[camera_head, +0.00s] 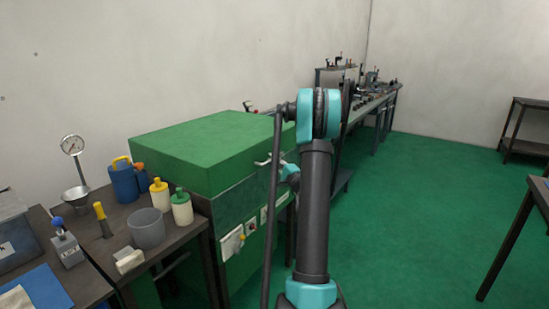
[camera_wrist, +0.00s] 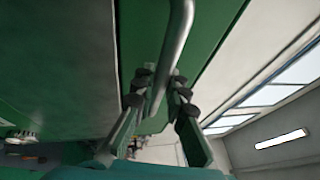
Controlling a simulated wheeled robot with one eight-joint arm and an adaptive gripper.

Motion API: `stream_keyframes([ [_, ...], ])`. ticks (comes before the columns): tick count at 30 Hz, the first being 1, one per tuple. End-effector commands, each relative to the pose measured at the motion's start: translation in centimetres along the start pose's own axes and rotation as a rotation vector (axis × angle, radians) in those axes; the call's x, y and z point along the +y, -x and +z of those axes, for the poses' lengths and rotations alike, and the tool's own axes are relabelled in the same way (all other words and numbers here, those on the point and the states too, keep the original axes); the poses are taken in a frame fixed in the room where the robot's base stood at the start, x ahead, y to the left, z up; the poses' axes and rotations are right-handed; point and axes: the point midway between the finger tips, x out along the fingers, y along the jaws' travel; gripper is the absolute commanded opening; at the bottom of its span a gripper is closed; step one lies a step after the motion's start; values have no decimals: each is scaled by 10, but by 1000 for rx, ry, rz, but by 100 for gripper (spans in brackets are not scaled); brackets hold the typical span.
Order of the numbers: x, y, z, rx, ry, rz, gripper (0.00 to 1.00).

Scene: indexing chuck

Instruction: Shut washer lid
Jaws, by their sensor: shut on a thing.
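The washer (camera_head: 235,222) is a green cabinet by the wall with its thick green lid (camera_head: 210,145) on top. The lid looks level and low over the cabinet; I cannot tell whether a small gap remains under it. A pale metal handle (camera_head: 263,161) is on the lid's front. In the wrist view the handle is a grey bar (camera_wrist: 177,45) that runs down between the dark finger pads of my gripper (camera_wrist: 160,92), which is shut on it. Green panels of the washer (camera_wrist: 60,70) fill the left of that view. In the head view my arm hides most of the gripper.
A dark table (camera_head: 183,240) left of the washer holds a grey cup (camera_head: 146,229), yellow and green-capped bottles and a blue container (camera_head: 123,183). A long bench (camera_head: 375,104) with tools runs along the wall behind. The green floor (camera_head: 430,215) to the right is clear.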

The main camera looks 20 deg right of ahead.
Motion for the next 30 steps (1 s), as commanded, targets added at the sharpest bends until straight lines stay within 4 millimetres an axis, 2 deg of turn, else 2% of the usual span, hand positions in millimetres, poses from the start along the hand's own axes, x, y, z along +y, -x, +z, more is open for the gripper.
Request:
stream_keyframes([
  [3, 7, 0, -3, 6, 10, 9, 0],
  [14, 9, 0, -3, 7, 12, 11, 0],
  [15, 9, 0, -3, 7, 12, 11, 22],
  [30, 8, -1, -2, 2, 9, 8, 22],
])
